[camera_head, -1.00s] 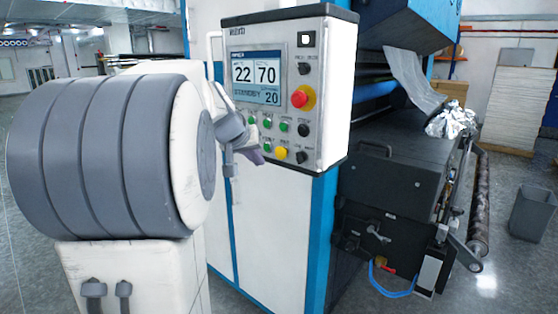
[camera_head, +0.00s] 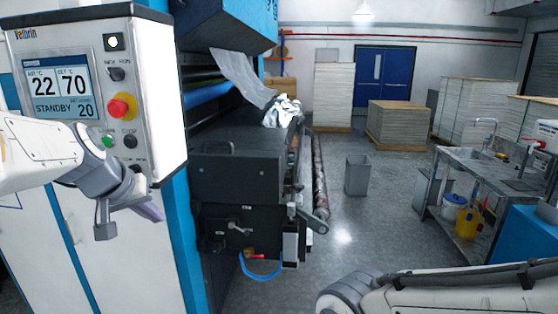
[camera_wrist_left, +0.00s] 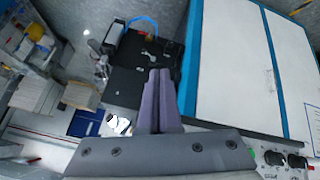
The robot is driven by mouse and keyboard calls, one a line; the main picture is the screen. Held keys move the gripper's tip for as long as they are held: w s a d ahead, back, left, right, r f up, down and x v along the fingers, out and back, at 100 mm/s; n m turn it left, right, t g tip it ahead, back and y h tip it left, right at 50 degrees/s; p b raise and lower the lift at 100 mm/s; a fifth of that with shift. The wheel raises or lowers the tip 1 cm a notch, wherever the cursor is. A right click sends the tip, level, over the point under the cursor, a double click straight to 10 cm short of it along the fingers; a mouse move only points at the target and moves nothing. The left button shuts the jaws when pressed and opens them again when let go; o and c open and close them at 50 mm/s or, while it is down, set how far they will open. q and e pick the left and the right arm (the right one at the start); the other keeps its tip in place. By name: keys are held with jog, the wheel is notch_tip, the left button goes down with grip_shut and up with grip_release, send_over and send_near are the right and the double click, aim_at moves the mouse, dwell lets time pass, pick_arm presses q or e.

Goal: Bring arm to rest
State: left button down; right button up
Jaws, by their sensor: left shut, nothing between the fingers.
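My left gripper (camera_head: 150,210) is in front of the white machine cabinet, just below the control panel (camera_head: 88,90), at the left of the head view. Its purple fingers show in the left wrist view (camera_wrist_left: 160,98), pressed together with nothing between them. My left arm covers the lower left part of the panel and its buttons. Part of my right arm (camera_head: 430,296) shows at the bottom right of the head view, but its gripper is not visible.
The dark laminating machine (camera_head: 238,175) stands right of the cabinet, with crumpled foil (camera_head: 282,111) on it. A grey bin (camera_head: 357,175) stands on open floor. A sink bench (camera_head: 480,175) with a yellow bucket (camera_head: 468,222) is at the right. Stacked boards (camera_head: 398,125) stand behind.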

pick_arm(q)
jog(key=s+d+f+m+g+h, duration=0.1)
jog(key=s+d+f+m, duration=0.15)
jog(key=d, duration=0.35)
jog(key=s+d+f+m+g, duration=0.1)
jog(key=s+d+f+g, duration=0.15)
jog(key=d, duration=0.35)
jog(key=s+d+f+m+g, duration=0.1)
jog(key=s+d+f+m, duration=0.1)
jog(key=s, duration=0.5)
jog(key=s+d+f+m+g, duration=0.1)
jog(key=s+d+f+m, duration=0.1)
jog(key=s+d+f, duration=0.3)
jog(key=s+d+f+m+g+y+b, duration=0.1)
jog(key=s+d+f+m+g, duration=0.1)
jog(key=s, duration=0.7)
notch_tip(320, 180, down, 3)
jog(key=shift+s+d+r+m, duration=0.15)
jog(key=shift+d+m, duration=0.4)
jog(key=shift+d, duration=0.25)
